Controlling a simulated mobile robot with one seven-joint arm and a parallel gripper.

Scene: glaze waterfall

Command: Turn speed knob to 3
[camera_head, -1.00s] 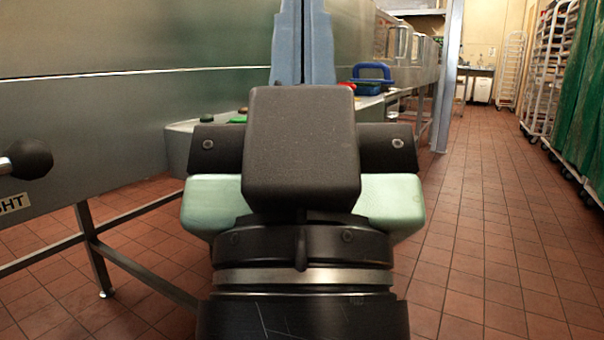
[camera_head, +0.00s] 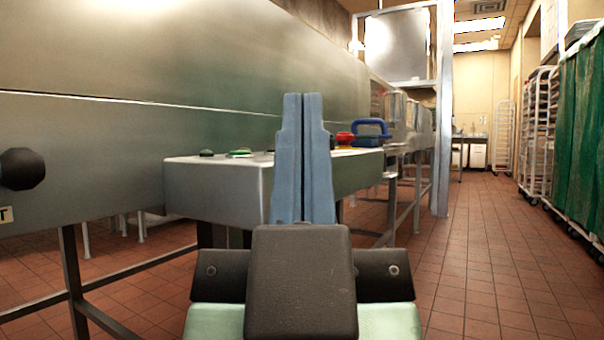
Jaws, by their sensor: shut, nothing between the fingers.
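My gripper (camera_head: 302,98) is in the centre of the head view, its two blue fingers upright and shut against each other with nothing between them. They stand in front of the control box (camera_head: 213,192) on the machine's side and hide part of its top. On that top I see a dark green button (camera_head: 206,153), a green button (camera_head: 240,153), a red and yellow knob-like control (camera_head: 345,139) and a blue handle-like part (camera_head: 372,131). I cannot tell which control is the speed knob, and no number marks are readable. The fingers appear apart from these controls.
A long steel machine (camera_head: 120,130) runs along the left, with a black ball knob (camera_head: 22,169) at the left edge. A metal post (camera_head: 443,120) stands beyond the box. Green-covered racks (camera_head: 575,145) line the right. The tiled floor (camera_head: 490,250) between is clear.

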